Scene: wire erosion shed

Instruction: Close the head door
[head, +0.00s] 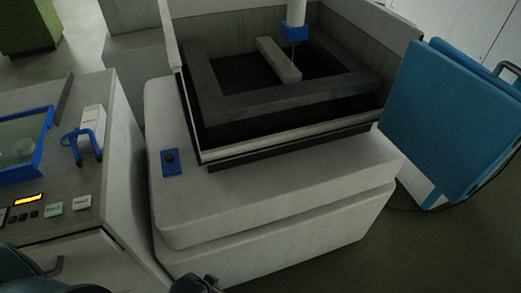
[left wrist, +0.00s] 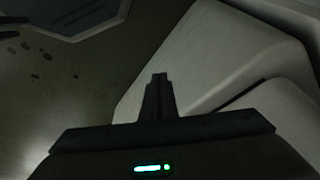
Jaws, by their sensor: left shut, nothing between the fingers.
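A large blue panel (head: 445,120), which looks like the head door, stands swung out at the right of the wire erosion machine in the head view. A second blue slab and a dark bent bar (head: 507,70) show at its right edge. The machine's open tank (head: 280,92) lies to its left. My left gripper (head: 197,284) is at the bottom edge, in front of the machine's pale base (head: 270,205) and well away from the panel. In the left wrist view its fingers (left wrist: 160,80) are together and empty, with the pale base beyond. My right gripper is not in view.
A grey control console (head: 105,175) with a blue-framed window and a blue clip-like part (head: 84,142) stands close at the left. A small blue button box (head: 171,162) sits on the base. Open floor (head: 400,255) shows at the lower right. A green cabinet (head: 28,25) stands at the far left.

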